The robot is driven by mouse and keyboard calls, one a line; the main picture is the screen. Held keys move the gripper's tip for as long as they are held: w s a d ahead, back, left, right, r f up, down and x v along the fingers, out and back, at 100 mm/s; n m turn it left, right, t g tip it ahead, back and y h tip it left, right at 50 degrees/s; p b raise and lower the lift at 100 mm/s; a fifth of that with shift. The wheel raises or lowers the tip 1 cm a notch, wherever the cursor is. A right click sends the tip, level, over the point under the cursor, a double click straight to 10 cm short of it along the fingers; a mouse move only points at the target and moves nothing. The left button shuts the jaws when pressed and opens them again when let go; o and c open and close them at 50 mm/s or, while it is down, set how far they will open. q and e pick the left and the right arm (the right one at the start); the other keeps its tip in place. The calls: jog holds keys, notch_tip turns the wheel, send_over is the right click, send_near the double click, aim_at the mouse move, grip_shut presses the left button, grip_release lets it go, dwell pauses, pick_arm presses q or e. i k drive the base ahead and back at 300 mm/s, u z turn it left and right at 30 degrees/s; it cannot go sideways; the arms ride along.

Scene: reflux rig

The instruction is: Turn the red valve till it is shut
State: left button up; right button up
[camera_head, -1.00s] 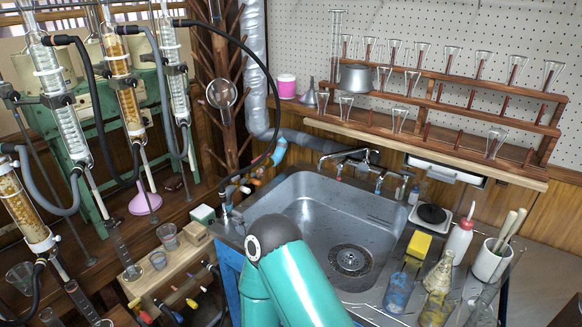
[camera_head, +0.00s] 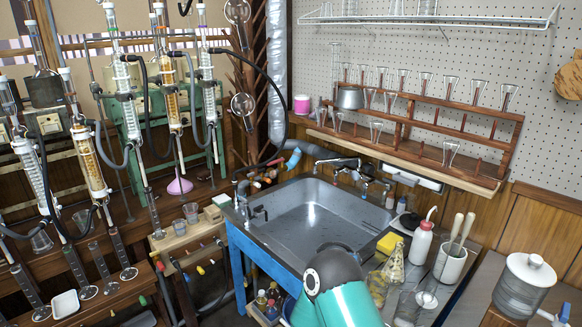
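Small coloured valve handles sit on black hoses below the small wooden shelf left of the sink. A red one (camera_head: 160,266) is at the left of this row, with a yellow one (camera_head: 201,270) to its right. Another red handle (camera_head: 275,162) shows by the wall pipes behind the sink. I cannot tell which is the red valve meant, nor how far any is turned. A teal link of my own arm with a dark joint covers the front of the sink's right part. Neither gripper is in view.
The metal sink (camera_head: 310,215) is in the middle. A yellow sponge (camera_head: 389,243), a white bottle (camera_head: 421,243) and a white cup (camera_head: 450,262) stand right of it. Glass condensers (camera_head: 88,160) and hoses crowd the left. A wooden glassware rack (camera_head: 440,110) hangs on the wall.

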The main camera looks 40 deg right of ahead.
aim_at(276, 161)
jog(key=z, duration=0.3)
jog(key=i, duration=0.95)
jog(key=z, duration=0.1)
